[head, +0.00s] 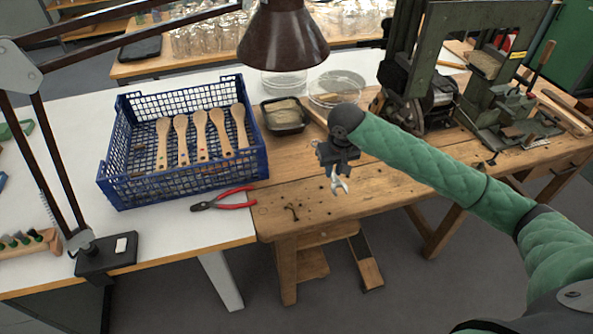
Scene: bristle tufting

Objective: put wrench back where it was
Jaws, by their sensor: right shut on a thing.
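My right gripper (338,169) comes in from the right on a green-padded arm. It is above the front edge of the wooden bench (350,203), pointing down. It is shut on a small silver wrench (341,186), whose open jaw end hangs below the fingers. The rest of the wrench is hidden by the gripper. The wrench appears to be held clear of the bench top, but the exact height cannot be told. My left gripper is not in view.
Red-handled pliers (225,201) and a small dark hooked piece (292,211) lie left of the gripper. A blue crate (190,186) holds several wooden brushes. A dark tray (287,127) and a green machine (440,60) stand behind. A lamp shade (283,40) overhangs the back.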

